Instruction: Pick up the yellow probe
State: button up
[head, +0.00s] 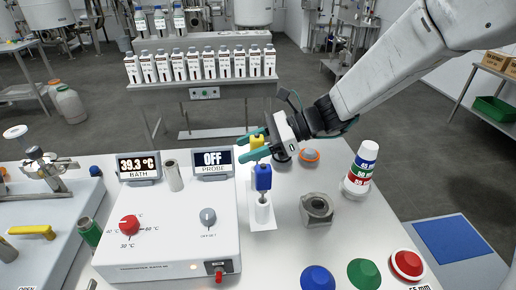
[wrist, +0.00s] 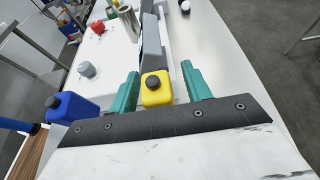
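The yellow probe (head: 257,140) has a block-shaped yellow head with a dark button on top. It stands behind the blue probe (head: 263,177) in the head view. In the wrist view the yellow probe (wrist: 157,90) sits between the two green fingers of my gripper (wrist: 160,70). My gripper (head: 248,147) is open around it, with a visible gap on the right finger's side. Contact on the left side is hard to tell. The probe's lower part is hidden. The blue probe (wrist: 72,108) is left of my gripper in the wrist view.
The blue probe stands in a white holder (head: 263,210). The bath unit (head: 165,225), with the probe display (head: 213,163) reading OFF, is to the left.

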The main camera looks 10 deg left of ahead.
grip_shut()
